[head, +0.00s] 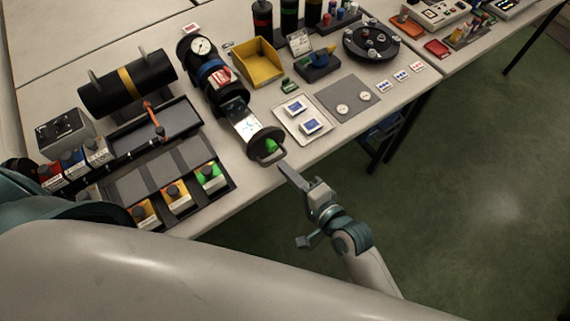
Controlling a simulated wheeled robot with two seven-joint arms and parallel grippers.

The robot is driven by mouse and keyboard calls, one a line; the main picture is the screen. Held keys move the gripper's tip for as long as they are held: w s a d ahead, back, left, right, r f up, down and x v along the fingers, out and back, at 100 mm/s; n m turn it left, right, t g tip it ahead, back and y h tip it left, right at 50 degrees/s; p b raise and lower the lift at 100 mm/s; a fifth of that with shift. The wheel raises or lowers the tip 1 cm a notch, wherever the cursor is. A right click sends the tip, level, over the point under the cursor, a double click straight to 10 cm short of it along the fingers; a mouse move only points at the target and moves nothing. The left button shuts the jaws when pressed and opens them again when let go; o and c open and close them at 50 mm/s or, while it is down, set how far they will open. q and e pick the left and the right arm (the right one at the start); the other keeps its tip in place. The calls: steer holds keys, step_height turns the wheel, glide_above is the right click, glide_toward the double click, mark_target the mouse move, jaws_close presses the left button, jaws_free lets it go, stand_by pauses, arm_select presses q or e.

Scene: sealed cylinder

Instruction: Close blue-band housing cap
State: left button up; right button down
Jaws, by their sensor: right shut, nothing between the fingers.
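The blue-band housing lies near the middle of the table, a dark cylinder with a blue band (209,70). A round gauge shows at its far end. A red-and-white part and a pale, shiny tray-like section (243,120) lie toward its near end. The round dark cap (256,146) is at the near end, close to the table's edge, with a green part and a grey handle on it. The cap stands apart from the banded body. My right gripper (284,170) is shut and empty, just right of and below the cap, beyond the table edge. My left gripper is out of view.
A black cylinder with a yellow band (127,82) stands on the left, above a dark tray. A yellow bin (258,62), a white card tray (303,119) and a grey mat (347,94) lie right of the housing. Floor is open beyond the table edge.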

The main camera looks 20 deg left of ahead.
mark_target(251, 127)
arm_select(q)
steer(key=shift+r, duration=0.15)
arm_select(e)
steer(key=shift+w+a+f, duration=0.1)
steer(key=shift+w+a, duration=0.2)
steer(key=shift+a, duration=0.1)
